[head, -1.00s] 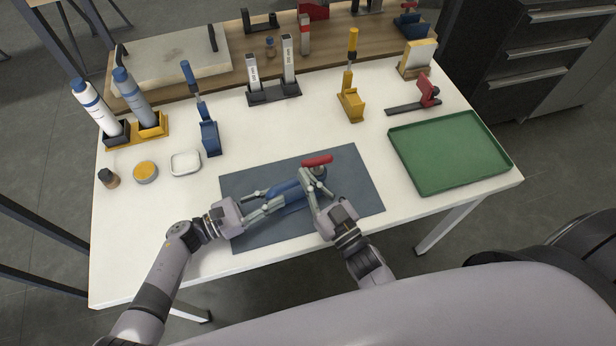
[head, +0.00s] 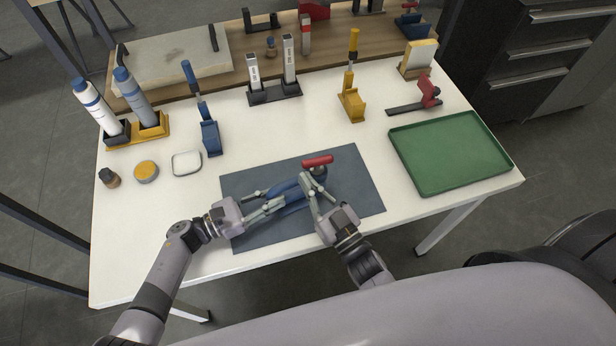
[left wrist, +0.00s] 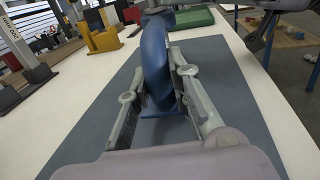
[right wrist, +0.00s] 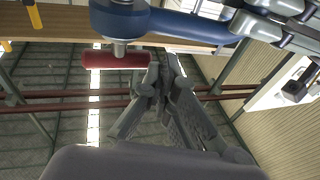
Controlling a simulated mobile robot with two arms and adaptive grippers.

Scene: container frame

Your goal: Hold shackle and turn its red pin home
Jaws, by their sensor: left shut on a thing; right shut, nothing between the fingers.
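The blue shackle (head: 289,196) lies over the dark mat (head: 355,180) in the head view. My left gripper (head: 268,202) is shut on its bow; in the left wrist view the fingers (left wrist: 155,90) press both sides of the blue bow (left wrist: 156,60). The red pin (head: 317,161) has a red crossbar at the shackle's far right end. In the right wrist view the red bar (right wrist: 116,61) hangs off a metal shank by the blue shackle eye (right wrist: 118,20). My right gripper (right wrist: 162,75) is shut and empty, with its fingertips close beside the bar's end. Thread engagement is hidden.
A green tray (head: 468,183) stands at the right. Blue (head: 210,138) and yellow (head: 351,106) tools stand behind the mat. A white dish (head: 186,163) and an orange-topped jar (head: 146,171) sit at the left.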

